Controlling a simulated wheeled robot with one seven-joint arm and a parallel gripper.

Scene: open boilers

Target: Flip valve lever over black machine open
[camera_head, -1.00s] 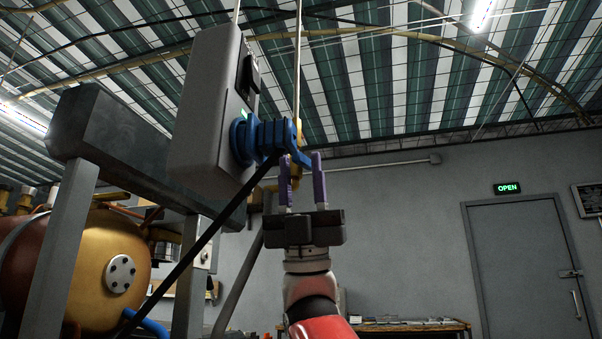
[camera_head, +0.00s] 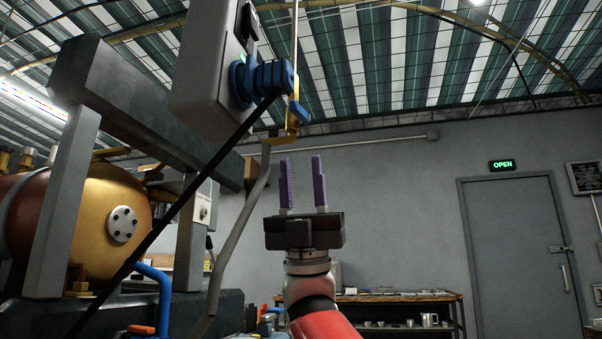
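A small blue lever (camera_head: 299,112) sits on a yellow valve fitting (camera_head: 292,128) on a thin vertical pipe, upper middle of the head view. The lever is small here, and I cannot tell its exact setting. My gripper (camera_head: 302,168) points up below and slightly right of the lever. Its two purple fingers are apart with nothing between them. It looks clear of the lever in the picture; the depth between them is hard to judge. I cannot tell for certain which part is the black machine.
A grey box (camera_head: 206,70) with a blue connector (camera_head: 262,80) hangs left of the lever. A black cable (camera_head: 170,215) slants down-left from it. A dark beam (camera_head: 120,100) and gold tank (camera_head: 110,220) stand left. A bench (camera_head: 400,298) and grey door (camera_head: 515,260) are behind.

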